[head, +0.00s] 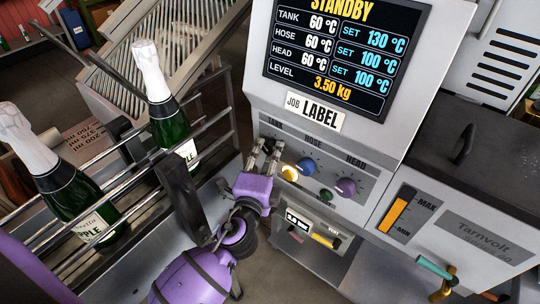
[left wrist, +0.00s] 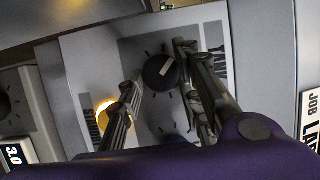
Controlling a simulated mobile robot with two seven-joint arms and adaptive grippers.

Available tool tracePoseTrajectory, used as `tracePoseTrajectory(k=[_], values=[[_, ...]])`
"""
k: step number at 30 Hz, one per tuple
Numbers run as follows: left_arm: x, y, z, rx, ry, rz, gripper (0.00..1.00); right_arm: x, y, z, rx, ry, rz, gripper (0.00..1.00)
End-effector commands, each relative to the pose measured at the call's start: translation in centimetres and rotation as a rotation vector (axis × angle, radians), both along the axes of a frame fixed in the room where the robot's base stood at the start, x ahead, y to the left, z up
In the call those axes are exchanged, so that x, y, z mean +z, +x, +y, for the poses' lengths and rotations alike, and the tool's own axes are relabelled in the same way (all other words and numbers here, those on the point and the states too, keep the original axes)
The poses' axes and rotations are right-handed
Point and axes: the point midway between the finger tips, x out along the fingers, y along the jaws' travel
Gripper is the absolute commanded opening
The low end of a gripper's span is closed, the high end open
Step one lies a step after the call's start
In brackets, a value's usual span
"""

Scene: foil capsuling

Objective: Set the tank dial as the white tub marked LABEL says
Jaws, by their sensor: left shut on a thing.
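The tank dial (left wrist: 158,72) is a black knob with a white pointer line, beside the word TANK in the left wrist view. My left gripper (left wrist: 157,76) is shut on it, one finger on each side. In the head view my left gripper (head: 266,150) covers the dial under the TANK mark. The screen (head: 335,50) reads STANDBY, with tank 60 °C and set 130 °C. A sign (head: 317,112) below it reads JOB LABEL. I see no white tub marked LABEL. My right gripper is out of view.
A blue hose dial (head: 306,165), a purple head dial (head: 345,187), a lit yellow button (head: 289,173) and a green knob (head: 326,195) sit close to my left gripper. Foil-topped bottles (head: 166,105) stand by rails at left. A level gauge (head: 400,211) is at right.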

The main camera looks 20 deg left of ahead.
Motion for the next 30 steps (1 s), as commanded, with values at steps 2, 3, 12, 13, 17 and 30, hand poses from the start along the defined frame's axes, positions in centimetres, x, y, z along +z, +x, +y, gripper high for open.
tracePoseTrajectory(k=[2,3,12,13,17,30], values=[[-1.39,-0.29,0.0,0.001,0.033,0.006,0.06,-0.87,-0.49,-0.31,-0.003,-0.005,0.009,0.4],[-1.37,-0.27,0.0,0.0,0.049,0.001,0.06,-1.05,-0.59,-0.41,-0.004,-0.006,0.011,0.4],[-1.18,-0.22,0.09,0.001,0.111,-0.022,0.06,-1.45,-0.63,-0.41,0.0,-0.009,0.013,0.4],[-1.16,-0.22,0.1,0.001,0.113,-0.023,0.06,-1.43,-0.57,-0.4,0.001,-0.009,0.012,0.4],[-1.13,-0.22,0.12,0.001,0.116,-0.024,0.06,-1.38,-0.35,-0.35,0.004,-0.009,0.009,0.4],[-0.94,-0.18,0.12,0.001,0.115,-0.027,0.47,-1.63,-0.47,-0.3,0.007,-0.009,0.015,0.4]])
